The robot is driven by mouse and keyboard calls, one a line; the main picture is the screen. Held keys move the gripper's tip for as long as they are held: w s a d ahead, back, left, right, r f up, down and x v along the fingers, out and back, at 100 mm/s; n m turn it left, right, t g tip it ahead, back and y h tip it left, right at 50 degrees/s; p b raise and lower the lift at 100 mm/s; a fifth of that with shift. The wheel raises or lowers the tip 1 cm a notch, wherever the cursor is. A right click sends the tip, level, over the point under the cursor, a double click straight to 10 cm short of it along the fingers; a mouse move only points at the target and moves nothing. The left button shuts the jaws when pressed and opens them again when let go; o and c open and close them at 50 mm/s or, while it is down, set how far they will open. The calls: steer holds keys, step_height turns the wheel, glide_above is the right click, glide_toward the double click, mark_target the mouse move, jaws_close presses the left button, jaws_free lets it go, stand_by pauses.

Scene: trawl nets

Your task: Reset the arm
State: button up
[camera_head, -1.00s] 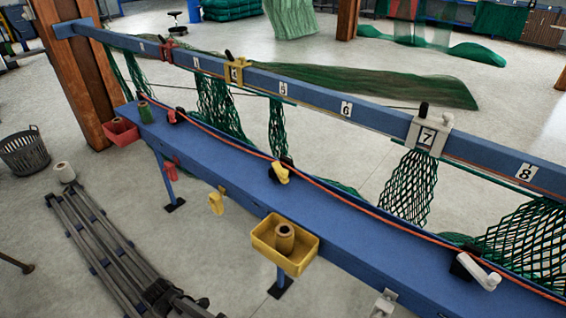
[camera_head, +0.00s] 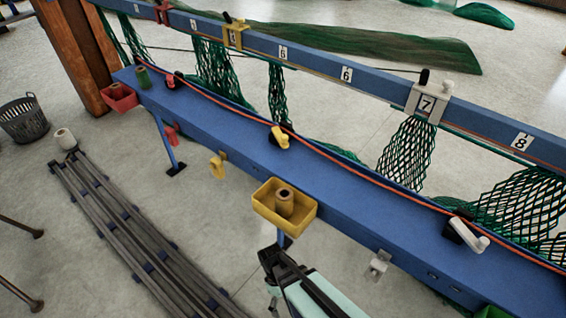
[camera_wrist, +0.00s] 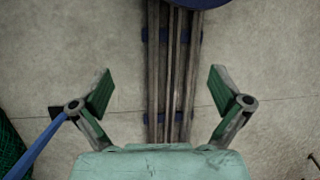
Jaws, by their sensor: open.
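My gripper (camera_wrist: 160,92) is open and empty in the wrist view. Its two green-padded fingers stand wide apart and point down over the grey floor and the long rails (camera_wrist: 173,60). Nothing is between the fingers that they touch. In the head view, part of my arm, pale green and dark, shows at the bottom centre, in front of the blue bench (camera_head: 330,185). It is below the yellow tray (camera_head: 303,217), which holds a brown spool (camera_head: 284,201). Much of the arm is out of the frame.
A numbered blue beam (camera_head: 382,87) carries green nets (camera_head: 408,150) and clamps. A red tray (camera_head: 119,98) is at the bench's left end. A grey basket (camera_head: 24,119) stands on the floor. A white clip (camera_head: 378,265) hangs from the bench front.

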steer(key=s+d+m+g+y+p, duration=0.2)
steer(key=s+d+m, duration=0.9)
steer(key=d, duration=0.5)
steer(key=shift+s+d+f+m+g, duration=0.15)
steer(key=shift+s+d+m+g, duration=0.15)
steer(key=shift+s, duration=0.9)
